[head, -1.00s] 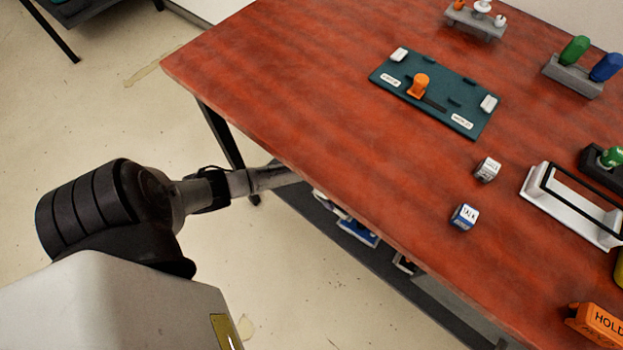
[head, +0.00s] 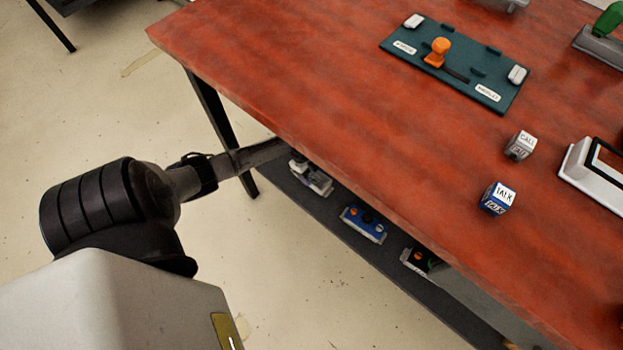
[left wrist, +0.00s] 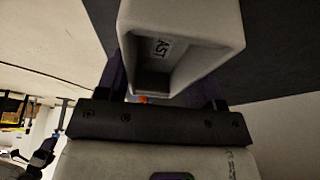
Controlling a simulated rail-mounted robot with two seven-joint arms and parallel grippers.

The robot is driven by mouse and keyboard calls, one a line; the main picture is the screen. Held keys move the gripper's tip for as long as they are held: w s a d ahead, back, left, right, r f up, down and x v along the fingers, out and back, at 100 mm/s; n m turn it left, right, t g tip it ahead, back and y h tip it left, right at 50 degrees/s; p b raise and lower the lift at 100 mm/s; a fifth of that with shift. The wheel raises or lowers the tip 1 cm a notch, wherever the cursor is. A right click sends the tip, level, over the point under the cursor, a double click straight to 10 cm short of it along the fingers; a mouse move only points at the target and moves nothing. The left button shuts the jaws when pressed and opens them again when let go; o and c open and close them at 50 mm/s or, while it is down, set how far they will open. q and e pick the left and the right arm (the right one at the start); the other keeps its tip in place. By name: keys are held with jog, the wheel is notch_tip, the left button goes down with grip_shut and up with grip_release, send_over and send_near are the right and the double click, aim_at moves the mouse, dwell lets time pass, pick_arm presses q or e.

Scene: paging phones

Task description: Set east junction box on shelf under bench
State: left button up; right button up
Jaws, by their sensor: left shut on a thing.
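In the left wrist view my left gripper (left wrist: 168,92) is shut on a pale grey, open-sided box, the east junction box (left wrist: 231,38). A label inside it reads "AST", its first part cut off. In the head view my left arm reaches under the bench's (head: 330,110) near edge, which hides the gripper and held box. The dark shelf (head: 345,262) runs below the bench top. In the wrist view a dark flat surface lies close beyond the box; I cannot tell whether they touch.
On the shelf stand a grey unit (head: 312,178), a blue unit (head: 363,223) and a black unit (head: 420,261). A bench leg (head: 222,132) stands close to my left arm. On top are a green board (head: 488,92), a CALL cube (head: 520,146) and a TALK cube (head: 498,198).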

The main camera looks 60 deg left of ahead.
aim_at(311, 179)
pick_arm(q)
notch_tip(311, 179, down, 4)
jog(key=b, duration=0.3)
jog(key=shift+r, duration=0.15)
jog(key=o, duration=1)
jog(key=shift+o, duration=0.2)
